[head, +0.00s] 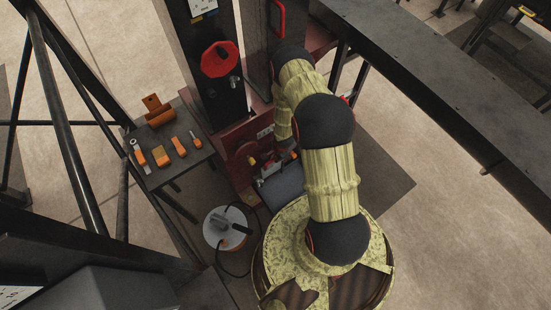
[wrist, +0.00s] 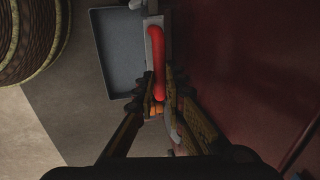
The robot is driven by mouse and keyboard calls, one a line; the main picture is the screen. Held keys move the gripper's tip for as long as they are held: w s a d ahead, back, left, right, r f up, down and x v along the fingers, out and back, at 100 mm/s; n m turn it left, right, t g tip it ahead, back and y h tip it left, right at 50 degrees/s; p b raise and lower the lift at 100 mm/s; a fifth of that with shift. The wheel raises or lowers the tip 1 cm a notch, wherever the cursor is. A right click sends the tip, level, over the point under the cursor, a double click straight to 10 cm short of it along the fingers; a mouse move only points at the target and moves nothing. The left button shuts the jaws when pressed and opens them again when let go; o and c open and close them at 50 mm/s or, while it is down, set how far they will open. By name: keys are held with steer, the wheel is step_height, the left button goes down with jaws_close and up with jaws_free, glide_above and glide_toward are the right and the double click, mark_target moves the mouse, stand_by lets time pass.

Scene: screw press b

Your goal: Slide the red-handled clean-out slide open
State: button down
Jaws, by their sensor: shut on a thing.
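The red handle (wrist: 158,62) of the clean-out slide runs up the middle of the wrist view, against a narrow light-grey metal part (wrist: 154,24). My gripper (wrist: 159,84) has its two fingers on either side of the handle's lower end and is shut on it. Orange shows between the fingers, but I cannot tell what it belongs to. In the head view my arm covers much of this spot at the press's foot, and the handle is too small to make out clearly there.
A grey tray (wrist: 122,70) sits beside the handle, left of it. The dark red press body (wrist: 245,60) stands close on the right. A side table (head: 180,178) with orange tools and a round white-topped drum (head: 216,239) stand left of the press.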

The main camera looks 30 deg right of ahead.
steer(key=c, duration=1.8)
jaws_free()
steer(key=shift+c, duration=0.2)
steer(key=v, duration=1.2)
